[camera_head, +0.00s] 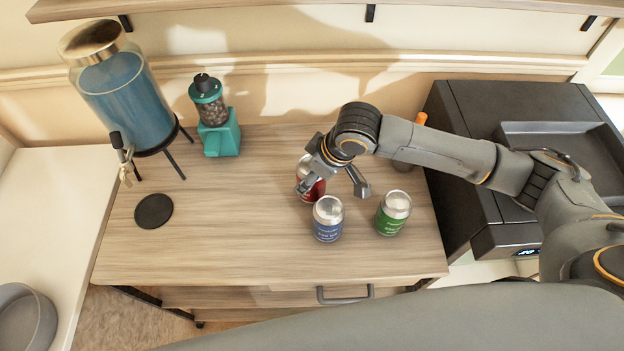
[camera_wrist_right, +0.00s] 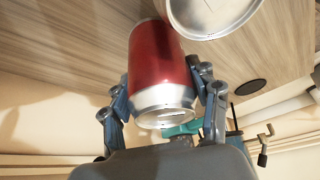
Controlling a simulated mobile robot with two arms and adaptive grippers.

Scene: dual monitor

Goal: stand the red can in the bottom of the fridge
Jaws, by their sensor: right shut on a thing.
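The red can (camera_head: 317,191) stands on the wooden cabinet top (camera_head: 250,250), partly hidden by my right gripper (camera_head: 331,187) in the head view. In the right wrist view the red can (camera_wrist_right: 160,55) sits between the two fingers of my right gripper (camera_wrist_right: 163,90), which is shut on it. I cannot tell whether the can is lifted off the wood. My left gripper is not in view. No fridge can be made out in either view.
A blue can (camera_head: 328,222) stands just in front of the red can, and a green can (camera_head: 392,214) to the right. A drink dispenser (camera_head: 128,95), teal grinder (camera_head: 216,125) and black coaster (camera_head: 153,211) are on the left. A black appliance (camera_head: 465,150) stands right.

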